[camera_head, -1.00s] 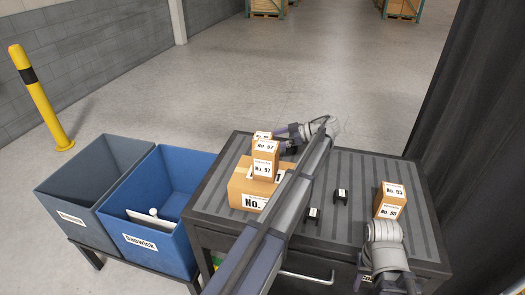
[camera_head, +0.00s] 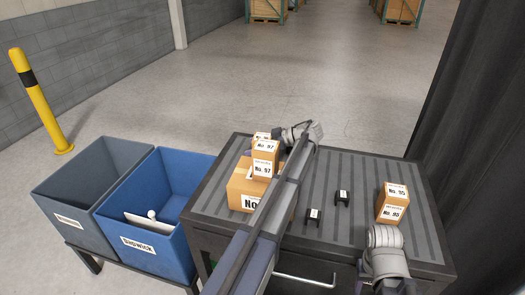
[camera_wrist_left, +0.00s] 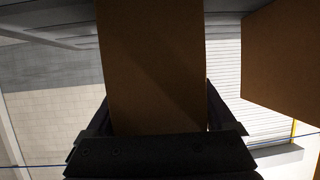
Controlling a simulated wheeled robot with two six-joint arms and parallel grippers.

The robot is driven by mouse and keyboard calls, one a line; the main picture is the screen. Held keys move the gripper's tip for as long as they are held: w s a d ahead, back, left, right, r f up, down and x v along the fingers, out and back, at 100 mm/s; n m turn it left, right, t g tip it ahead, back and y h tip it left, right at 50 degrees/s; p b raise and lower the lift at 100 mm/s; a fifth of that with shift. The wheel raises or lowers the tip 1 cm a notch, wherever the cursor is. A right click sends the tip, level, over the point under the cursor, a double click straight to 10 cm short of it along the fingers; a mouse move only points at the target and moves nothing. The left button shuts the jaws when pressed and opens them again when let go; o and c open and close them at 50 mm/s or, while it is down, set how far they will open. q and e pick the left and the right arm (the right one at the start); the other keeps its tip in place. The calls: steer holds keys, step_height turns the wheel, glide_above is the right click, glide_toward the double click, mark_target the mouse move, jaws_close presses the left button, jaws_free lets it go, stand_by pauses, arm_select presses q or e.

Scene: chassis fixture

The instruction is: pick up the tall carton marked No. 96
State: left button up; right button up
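Two tall brown cartons stand close together on the left of the bench. The front one is marked No. 97 (camera_head: 264,167). Behind it is another carton (camera_head: 262,136), mostly hidden, its top label too small to read surely. My left gripper (camera_head: 275,145) is at the back carton, reaching in from its right; its fingers are largely hidden in the head view. In the left wrist view a plain carton face (camera_wrist_left: 155,70) stands between the open fingers (camera_wrist_left: 158,122); no clear squeeze shows. My right arm is at the lower right; its gripper fingers are not in view.
A wider carton (camera_head: 242,190) is beside the No. 97 carton, partly behind my left arm. A tall carton marked No. 95 (camera_head: 393,203) stands at the right. Two small black holders (camera_head: 342,196) are mid-bench. A blue bin (camera_head: 177,245) and grey bin (camera_head: 60,190) stand left.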

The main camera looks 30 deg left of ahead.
arm_select(q)
jaws_close()
stand_by(0.5)
steer(key=shift+r, duration=0.1)
step_height(320, 180, up, 10)
steer(key=p, duration=1)
